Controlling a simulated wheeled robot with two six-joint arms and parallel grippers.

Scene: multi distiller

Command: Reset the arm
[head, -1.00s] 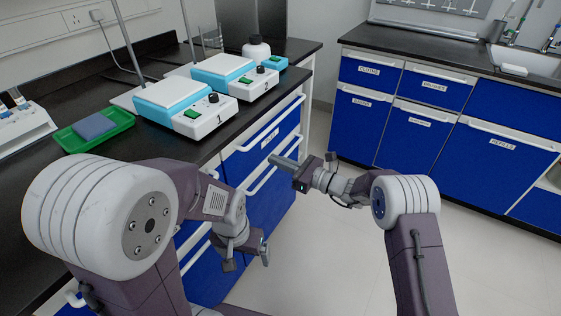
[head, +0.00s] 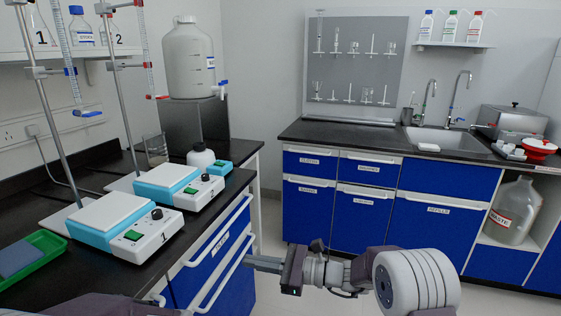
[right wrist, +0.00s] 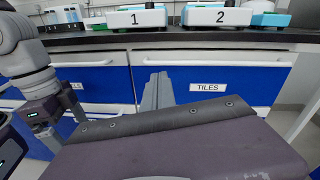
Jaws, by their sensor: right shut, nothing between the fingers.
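My right gripper (head: 262,264) reaches in from the lower right in the head view, pointing left in front of the blue drawers (head: 215,272). Its fingers are together with nothing between them. In the right wrist view the closed fingers (right wrist: 158,92) stand in front of the drawer fronts, left of the TILES label (right wrist: 208,87). Only a purple part of my left arm (head: 95,307) shows at the bottom of the head view. Part of that arm also shows at the left of the right wrist view, where its jaws cannot be made out.
The black bench holds two blue-and-white devices (head: 125,228) (head: 180,190), a green tray (head: 35,256) and a white carboy (head: 188,65) on a stand. White drawer handles (head: 222,240) stick out near my right gripper. A sink (head: 445,143) is across the floor.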

